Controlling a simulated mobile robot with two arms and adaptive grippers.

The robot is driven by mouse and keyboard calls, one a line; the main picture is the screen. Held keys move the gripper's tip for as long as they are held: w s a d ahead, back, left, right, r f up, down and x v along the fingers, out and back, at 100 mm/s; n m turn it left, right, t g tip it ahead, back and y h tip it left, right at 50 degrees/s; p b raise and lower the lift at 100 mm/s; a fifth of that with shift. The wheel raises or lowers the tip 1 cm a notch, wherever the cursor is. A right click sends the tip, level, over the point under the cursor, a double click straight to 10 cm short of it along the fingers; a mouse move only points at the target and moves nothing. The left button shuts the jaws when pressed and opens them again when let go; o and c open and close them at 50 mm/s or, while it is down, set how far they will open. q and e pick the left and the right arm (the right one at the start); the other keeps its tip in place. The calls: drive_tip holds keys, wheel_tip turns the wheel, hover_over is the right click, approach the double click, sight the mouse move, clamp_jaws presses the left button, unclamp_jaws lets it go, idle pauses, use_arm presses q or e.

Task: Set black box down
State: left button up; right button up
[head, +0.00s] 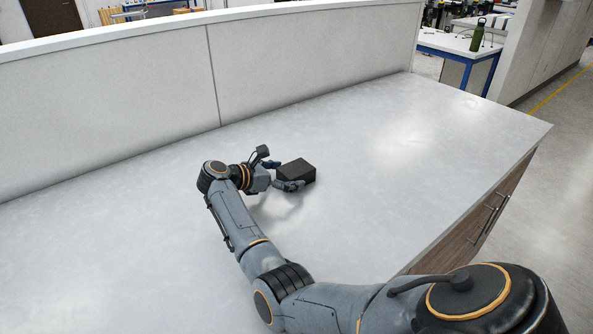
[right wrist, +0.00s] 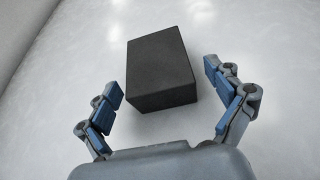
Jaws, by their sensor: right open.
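The black box (head: 297,170) rests on the light grey counter (head: 370,140), near its middle. It also shows in the right wrist view (right wrist: 160,70), lying between and ahead of the fingers. My right gripper (head: 279,174) is open at the box's left side, with a finger on either side of its near end. In the right wrist view my gripper (right wrist: 163,88) has visible gaps between both blue-padded fingers and the box. My left gripper is in neither view.
A low white partition (head: 280,65) runs along the back of the counter. The counter's right edge has drawers (head: 482,222) below it. The counter around the box is clear. A green bottle (head: 477,36) stands on a separate table far behind.

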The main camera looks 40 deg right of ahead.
drive_tip(key=shift+a, duration=0.1)
drive_tip(key=c, duration=1.4)
drive_tip(key=shift+c, duration=0.9)
drive_tip(key=shift+r, duration=0.1)
